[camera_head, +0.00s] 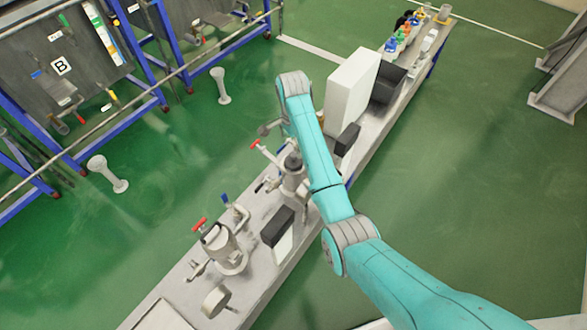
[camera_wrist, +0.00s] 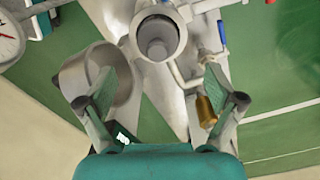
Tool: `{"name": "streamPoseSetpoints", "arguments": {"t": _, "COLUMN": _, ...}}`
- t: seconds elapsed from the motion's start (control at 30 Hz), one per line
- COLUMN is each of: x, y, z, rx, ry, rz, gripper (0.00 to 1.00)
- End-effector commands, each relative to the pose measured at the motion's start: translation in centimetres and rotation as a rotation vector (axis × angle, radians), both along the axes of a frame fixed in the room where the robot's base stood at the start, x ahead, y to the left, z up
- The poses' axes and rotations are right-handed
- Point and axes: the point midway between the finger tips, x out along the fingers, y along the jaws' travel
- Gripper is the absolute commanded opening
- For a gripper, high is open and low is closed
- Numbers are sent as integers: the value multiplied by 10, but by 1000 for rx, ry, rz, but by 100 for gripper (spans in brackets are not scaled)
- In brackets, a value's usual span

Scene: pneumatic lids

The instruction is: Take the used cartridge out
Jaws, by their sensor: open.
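An open metal filter housing (camera_wrist: 141,24) stands at the top middle of the wrist view, seen from above into its round mouth. A grey round shape (camera_wrist: 157,49) shows inside the mouth; I cannot tell for sure that it is the used cartridge. My gripper (camera_wrist: 160,88) is open and empty, with its two fingers spread wide. The housing's mouth lies beyond the fingers, between their directions, and nothing touches them visibly. In the head view my gripper is hidden behind my teal arm. Two metal units with red handles, one nearer (camera_head: 222,245) and one farther (camera_head: 291,181), stand on the bench.
A brass fitting (camera_wrist: 206,112) on a pipe is close to the right finger. A grey hollow cylinder (camera_wrist: 72,80) is by the left finger. A gauge (camera_wrist: 8,38) shows at the upper left. White (camera_head: 352,85) and black boxes stand farther along the bench (camera_head: 180,287).

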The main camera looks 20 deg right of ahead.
Motion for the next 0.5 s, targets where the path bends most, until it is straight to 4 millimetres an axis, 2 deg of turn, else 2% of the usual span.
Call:
{"name": "streamPoseSetpoints", "arguments": {"t": 0.13, "x": -1, "y": 0, "z": -23, "rx": 0, "ry": 2, "rz": -1, "gripper": 92}}
{"name": "streamPoseSetpoints", "arguments": {"t": 0.37, "x": -1, "y": -1, "z": -38, "rx": 0, "ry": 0, "rz": -1, "gripper": 92}}
{"name": "streamPoseSetpoints", "arguments": {"t": 0.5, "x": -3, "y": -1, "z": -54, "rx": 0, "ry": 2, "rz": -1, "gripper": 92}}
